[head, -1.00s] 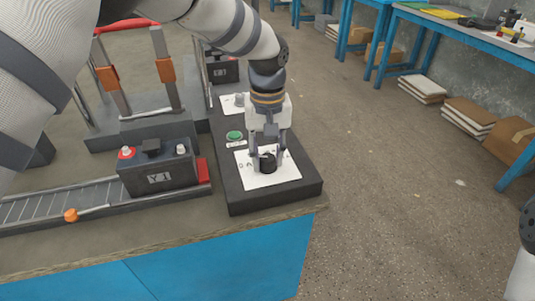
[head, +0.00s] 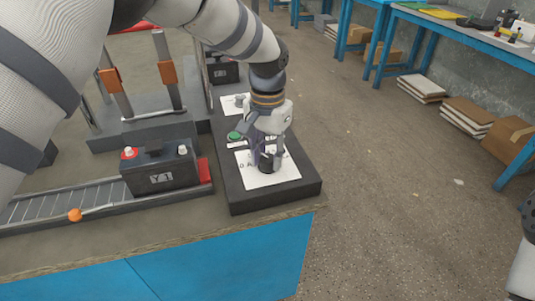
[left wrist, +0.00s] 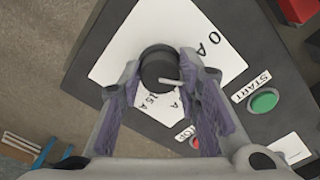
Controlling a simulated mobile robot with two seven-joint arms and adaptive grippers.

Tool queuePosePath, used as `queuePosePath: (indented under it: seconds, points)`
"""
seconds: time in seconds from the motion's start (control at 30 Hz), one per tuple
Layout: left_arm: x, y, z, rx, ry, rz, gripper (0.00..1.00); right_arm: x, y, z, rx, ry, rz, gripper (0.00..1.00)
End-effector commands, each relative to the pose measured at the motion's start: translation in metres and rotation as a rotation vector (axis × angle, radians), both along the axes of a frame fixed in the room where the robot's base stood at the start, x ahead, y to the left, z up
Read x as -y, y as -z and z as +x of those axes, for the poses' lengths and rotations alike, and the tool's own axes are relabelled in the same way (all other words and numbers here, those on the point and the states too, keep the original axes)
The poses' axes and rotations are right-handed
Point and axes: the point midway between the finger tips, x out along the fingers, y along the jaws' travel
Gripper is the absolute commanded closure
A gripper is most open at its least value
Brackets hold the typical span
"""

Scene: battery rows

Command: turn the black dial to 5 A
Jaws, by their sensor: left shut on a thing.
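The black dial (head: 266,164) stands on a white label plate (head: 284,175) at the near end of the dark control box. My left gripper (head: 269,158) points down over it and is shut on it. In the left wrist view the dial (left wrist: 158,68) sits between the two fingertips (left wrist: 160,66). Its pale pointer line aims right and slightly down, towards the right finger. The marks "0 A" at upper right and "15 A" at lower left are readable; another mark ending in "A" is partly hidden. My right gripper is out of view.
The box (head: 240,199) also carries a green START button (head: 235,136), a red button (left wrist: 195,142) and a small grey knob (head: 240,101). A battery marked Y1 (head: 160,172) stands on the rail to the left.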

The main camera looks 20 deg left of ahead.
Motion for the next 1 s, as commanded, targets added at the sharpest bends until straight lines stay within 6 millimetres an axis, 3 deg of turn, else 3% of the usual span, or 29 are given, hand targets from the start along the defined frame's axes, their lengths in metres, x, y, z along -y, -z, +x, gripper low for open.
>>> queuePosePath:
  seconds: [0.3,0.83,0.87,0.93,1.0]
  points:
    - [-0.0003,0.0013,-0.0008,-0.004,0.109,0.001,0.97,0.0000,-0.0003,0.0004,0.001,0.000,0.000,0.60]
    - [-0.0004,0.0018,-0.0011,-0.005,0.129,0.000,0.97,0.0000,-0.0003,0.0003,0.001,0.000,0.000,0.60]
    - [-0.0004,0.0018,-0.0011,-0.005,0.129,0.000,0.62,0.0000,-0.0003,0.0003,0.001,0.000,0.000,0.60]
    - [-0.0004,0.0017,-0.0010,-0.005,0.129,0.000,0.49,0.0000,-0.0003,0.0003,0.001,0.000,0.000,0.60]
    - [-0.0003,0.0014,-0.0008,-0.004,0.129,0.000,0.49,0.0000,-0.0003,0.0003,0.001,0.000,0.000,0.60]
